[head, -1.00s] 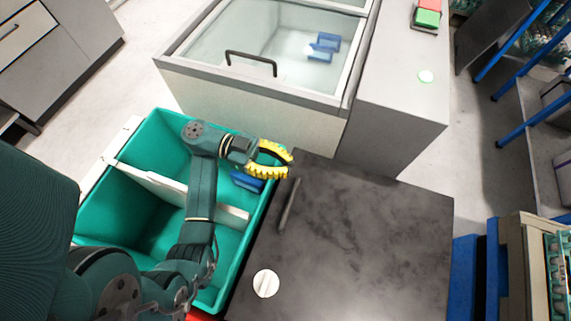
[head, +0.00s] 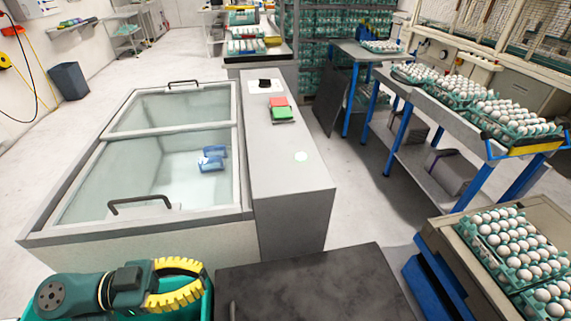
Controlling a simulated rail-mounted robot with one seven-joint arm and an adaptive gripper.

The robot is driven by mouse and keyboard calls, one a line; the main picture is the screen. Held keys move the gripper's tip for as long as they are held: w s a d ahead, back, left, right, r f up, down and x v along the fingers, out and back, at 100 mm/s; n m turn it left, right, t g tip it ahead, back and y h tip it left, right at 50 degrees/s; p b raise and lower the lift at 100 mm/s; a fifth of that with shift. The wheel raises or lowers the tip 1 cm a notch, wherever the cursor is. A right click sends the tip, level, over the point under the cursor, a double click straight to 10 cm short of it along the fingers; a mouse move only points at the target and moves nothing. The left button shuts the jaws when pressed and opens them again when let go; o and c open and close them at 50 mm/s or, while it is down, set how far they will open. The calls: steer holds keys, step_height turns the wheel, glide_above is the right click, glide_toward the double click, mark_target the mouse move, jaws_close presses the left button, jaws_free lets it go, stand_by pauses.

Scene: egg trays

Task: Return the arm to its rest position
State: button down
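My gripper (head: 203,283) shows at the bottom left of the head view, with yellow ribbed fingers on a dark green wrist. The two fingers are apart with nothing visible between them, so it is open. It is above the green bin (head: 207,306), of which only a small part shows at the bottom edge. Most of my arm is below the picture. The gripper is just left of the dark tabletop (head: 320,288).
A glass-lidded chest (head: 45,236) with handles and blue items (head: 210,160) inside stands ahead. A grey counter (head: 285,177) with red and green blocks (head: 282,109) adjoins it. Egg trays (head: 515,248) fill tables at right. Clear floor (head: 355,200) lies between.

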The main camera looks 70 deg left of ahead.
steer(key=w+d+r+m+g+h+p, duration=0.3)
steer(key=w+d+r+m+g+h, duration=0.15)
steer(key=w+d, duration=0.55)
steer(key=w+d+r+m+g+h+p, duration=0.25)
steer(key=w+d+m+h, duration=0.2)
steer(key=w+d, duration=0.55)
steer(key=w+d+r+t+y+p, duration=0.1)
steer(key=w+d+r, duration=0.25)
steer(key=d, duration=0.45)
steer(key=w+d+r+y+p, duration=0.1)
steer(key=w+d+r+p, duration=0.2)
steer(key=d, duration=0.4)
steer(key=w+d+r+t+y, duration=0.1)
steer(key=w+d+r+y, duration=0.15)
steer(key=d+r, duration=0.4)
steer(key=a+r+n+t+y, duration=0.3)
steer(key=r+n+t+y, duration=0.15)
steer(key=r, duration=0.25)
steer(key=a+r+n+t+y, duration=0.3)
steer(key=r+n+t, duration=0.2)
steer(key=r+n, duration=0.15)
step_height(320, 180, up, 39)
steer(key=p, duration=3.8)
steer(key=shift+s+d, duration=0.25)
steer(key=shift+s, duration=0.05)
